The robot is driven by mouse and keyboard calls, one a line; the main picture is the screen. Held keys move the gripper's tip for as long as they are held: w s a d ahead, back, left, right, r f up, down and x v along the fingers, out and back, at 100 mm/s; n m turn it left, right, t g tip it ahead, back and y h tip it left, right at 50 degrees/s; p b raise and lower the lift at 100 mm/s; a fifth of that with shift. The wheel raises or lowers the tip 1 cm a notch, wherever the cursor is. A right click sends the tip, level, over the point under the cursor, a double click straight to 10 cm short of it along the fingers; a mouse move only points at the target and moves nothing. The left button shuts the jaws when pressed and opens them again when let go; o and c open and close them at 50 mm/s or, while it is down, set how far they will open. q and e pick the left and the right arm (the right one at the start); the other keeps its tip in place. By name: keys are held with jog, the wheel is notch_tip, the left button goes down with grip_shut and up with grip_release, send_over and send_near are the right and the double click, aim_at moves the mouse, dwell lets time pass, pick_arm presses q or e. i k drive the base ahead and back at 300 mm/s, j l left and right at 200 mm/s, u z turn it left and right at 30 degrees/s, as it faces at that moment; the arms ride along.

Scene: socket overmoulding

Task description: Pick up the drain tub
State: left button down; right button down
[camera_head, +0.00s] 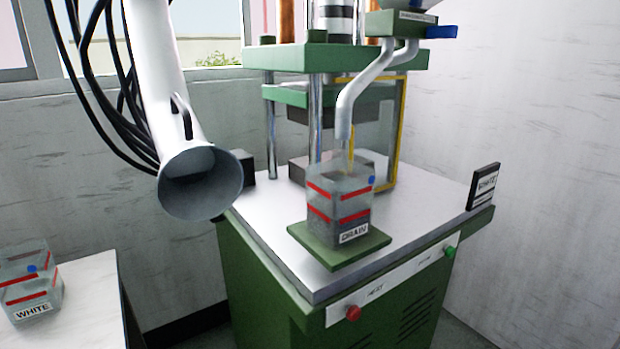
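The drain tub (338,205) is a clear box with red bands, a blue dot and a DRAIN label. It stands upright on a green plate (358,250) at the front of the machine table. Dark grey material shows in its lower part. A bent grey pipe (345,115) ends just above it, with a thin pale streak under its mouth. Neither of my grippers is in view.
A similar tub labelled WHITE (30,285) stands on a pale table (85,310) at left. A white duct with a flared hood (200,180) hangs left of the green press (335,57). A WHITE sign (484,187) stands at the table's right edge.

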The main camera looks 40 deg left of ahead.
aim_at(340, 192)
jog(key=j+u, duration=0.15)
jog(key=u, duration=0.85)
